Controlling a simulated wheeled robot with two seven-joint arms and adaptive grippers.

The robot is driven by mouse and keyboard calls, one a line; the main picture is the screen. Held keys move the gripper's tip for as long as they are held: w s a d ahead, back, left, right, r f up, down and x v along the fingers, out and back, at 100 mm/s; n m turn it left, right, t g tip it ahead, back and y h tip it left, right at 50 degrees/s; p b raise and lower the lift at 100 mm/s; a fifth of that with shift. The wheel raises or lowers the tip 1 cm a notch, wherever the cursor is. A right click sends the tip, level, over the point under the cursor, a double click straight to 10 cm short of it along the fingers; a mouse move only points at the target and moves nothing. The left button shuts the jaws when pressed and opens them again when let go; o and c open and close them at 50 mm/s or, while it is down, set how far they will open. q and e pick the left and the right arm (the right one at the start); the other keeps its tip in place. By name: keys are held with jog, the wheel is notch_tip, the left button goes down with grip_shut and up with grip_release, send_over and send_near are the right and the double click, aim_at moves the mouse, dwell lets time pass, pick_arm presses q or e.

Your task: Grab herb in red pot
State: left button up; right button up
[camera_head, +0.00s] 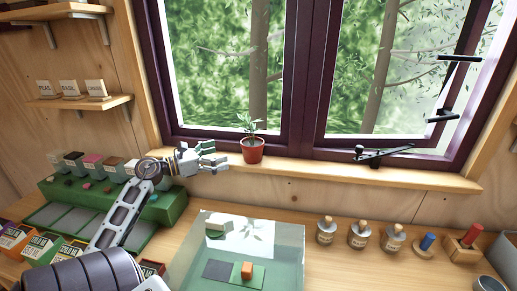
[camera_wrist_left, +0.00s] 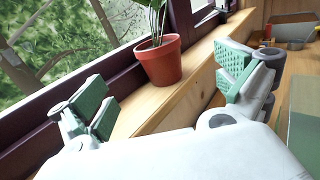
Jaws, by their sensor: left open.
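A small green herb (camera_head: 248,124) grows in a red pot (camera_head: 252,151) that stands upright on the wooden windowsill (camera_head: 330,171). In the left wrist view the red pot (camera_wrist_left: 160,62) is ahead of my gripper, with the lower part of the herb's leaves (camera_wrist_left: 154,18) showing above it. My left gripper (camera_head: 222,157) is just left of the pot in the head view. It also shows in the left wrist view (camera_wrist_left: 165,95), its fingers spread wide with nothing between them. The fingers appear apart from the pot. My right gripper is not in view.
The purple window frame (camera_head: 298,80) rises behind the sill. A glass plate (camera_head: 270,232) with small blocks lies on the workbench. Several labelled jars (camera_head: 326,232) stand at right. A green tiered stand (camera_head: 160,207) with small items is under my left arm.

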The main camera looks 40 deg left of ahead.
aim_at(243, 147)
pick_arm(q)
jog(key=shift+r, duration=0.1)
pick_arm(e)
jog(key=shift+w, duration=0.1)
pick_arm(q)
jog(key=shift+s, duration=0.1)
jog(key=p+x, duration=0.1)
jog(key=x, duration=0.6)
jog(key=shift+p, duration=0.35)
jog(key=shift+x, duration=0.8)
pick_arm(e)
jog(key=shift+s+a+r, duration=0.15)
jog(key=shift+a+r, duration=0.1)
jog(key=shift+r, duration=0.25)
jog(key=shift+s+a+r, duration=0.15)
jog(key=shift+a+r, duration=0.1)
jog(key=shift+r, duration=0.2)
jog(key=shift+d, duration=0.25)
